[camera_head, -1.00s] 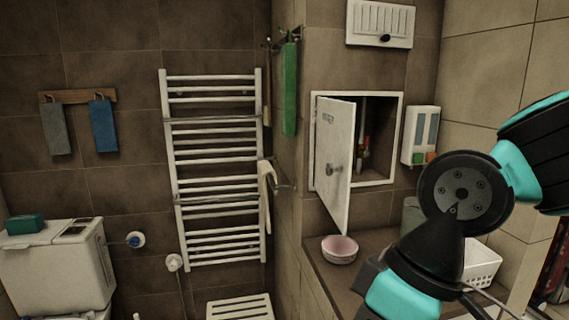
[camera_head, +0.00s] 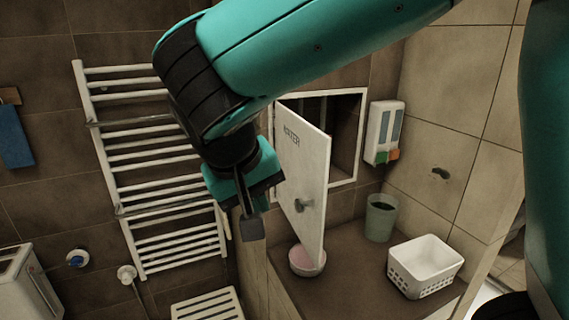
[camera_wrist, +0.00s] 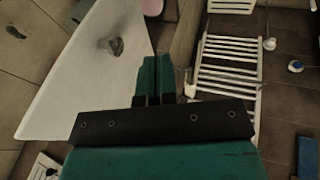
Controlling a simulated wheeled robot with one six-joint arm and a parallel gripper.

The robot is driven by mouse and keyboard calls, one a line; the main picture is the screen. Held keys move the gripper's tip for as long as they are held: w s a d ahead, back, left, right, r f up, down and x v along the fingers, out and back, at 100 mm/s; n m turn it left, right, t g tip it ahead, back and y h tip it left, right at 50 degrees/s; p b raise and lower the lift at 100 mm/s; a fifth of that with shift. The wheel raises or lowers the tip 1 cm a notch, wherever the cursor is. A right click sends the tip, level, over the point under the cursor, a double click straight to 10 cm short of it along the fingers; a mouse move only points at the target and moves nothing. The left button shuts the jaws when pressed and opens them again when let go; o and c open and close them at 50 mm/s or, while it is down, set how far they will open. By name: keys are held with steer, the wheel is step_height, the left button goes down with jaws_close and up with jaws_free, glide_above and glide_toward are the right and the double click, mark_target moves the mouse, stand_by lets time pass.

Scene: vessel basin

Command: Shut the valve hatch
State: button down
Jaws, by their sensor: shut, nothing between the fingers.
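The valve hatch door (camera_head: 304,160) is white, marked "WATER", and stands swung open from its wall frame (camera_head: 358,135). A small grey knob (camera_head: 303,204) sits low on its face. In the wrist view the door (camera_wrist: 85,75) fills the left side, with the knob (camera_wrist: 115,46) near its upper part. My gripper (camera_head: 253,225) is shut and empty, to the left of the door on its outer side. In the wrist view my gripper (camera_wrist: 155,75) is close beside the door's edge; I cannot tell whether it touches.
A pink-lined bowl (camera_head: 306,261) stands on the ledge under the door. A grey cup (camera_head: 381,217) and white basket (camera_head: 424,266) stand to its right. A dispenser (camera_head: 383,132) hangs right of the frame. A white towel rack (camera_head: 150,170) is on the left wall.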

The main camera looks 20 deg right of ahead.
steer(key=a+r+m+h+p, duration=0.2)
steer(key=a+r+m, duration=0.1)
steer(key=a+r, duration=0.15)
steer(key=w+d+f+p, duration=0.2)
steer(key=d+f, duration=0.5)
steer(key=d, duration=0.3)
steer(key=shift+f+t, duration=0.2)
steer(key=shift+t, duration=0.2)
steer(key=shift+d, duration=0.1)
